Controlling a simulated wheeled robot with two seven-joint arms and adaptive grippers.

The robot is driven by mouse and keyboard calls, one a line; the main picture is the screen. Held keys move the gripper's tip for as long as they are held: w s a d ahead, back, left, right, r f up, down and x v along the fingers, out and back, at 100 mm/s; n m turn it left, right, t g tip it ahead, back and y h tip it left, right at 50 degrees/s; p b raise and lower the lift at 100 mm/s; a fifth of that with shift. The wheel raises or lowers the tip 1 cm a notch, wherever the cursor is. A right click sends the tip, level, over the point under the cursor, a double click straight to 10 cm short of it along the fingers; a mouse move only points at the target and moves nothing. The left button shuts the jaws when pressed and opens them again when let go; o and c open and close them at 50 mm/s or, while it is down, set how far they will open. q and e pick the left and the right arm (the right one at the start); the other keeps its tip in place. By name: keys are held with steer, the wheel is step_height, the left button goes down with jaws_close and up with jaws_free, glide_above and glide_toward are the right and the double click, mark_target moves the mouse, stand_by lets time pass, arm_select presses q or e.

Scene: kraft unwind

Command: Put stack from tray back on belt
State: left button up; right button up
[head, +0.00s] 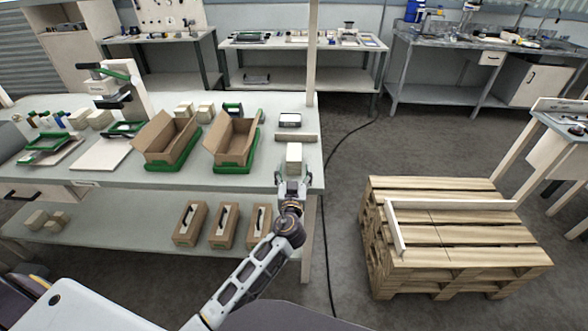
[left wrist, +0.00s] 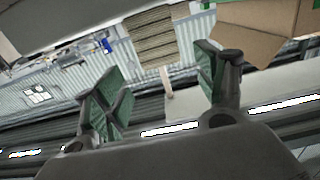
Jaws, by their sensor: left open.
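A pale, layered block-like stack (head: 294,153) is at the right front part of the table, just beyond my left gripper (head: 293,181). In the left wrist view the beige stack (left wrist: 158,38) shows its layered face past the green-padded fingers of my left gripper (left wrist: 160,88). The fingers are apart. I cannot tell whether either finger touches the stack. A small tray-like item with a dark rim and pale top (head: 290,120) lies behind the stack. No belt can be told for certain. My right gripper is not in view.
Two open cardboard boxes in green trays, the nearer box (head: 231,142) close to the stack, stand on the table (head: 199,180). More pale stacks (head: 99,118) lie farther left. Several brown cartons (head: 228,226) stand on the lower shelf. A pallet (head: 456,235) stands at right.

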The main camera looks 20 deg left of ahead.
arm_select(q)
steer(key=v, duration=0.3)
steer(key=shift+s+d, duration=0.1)
steer(key=shift+s, duration=0.15)
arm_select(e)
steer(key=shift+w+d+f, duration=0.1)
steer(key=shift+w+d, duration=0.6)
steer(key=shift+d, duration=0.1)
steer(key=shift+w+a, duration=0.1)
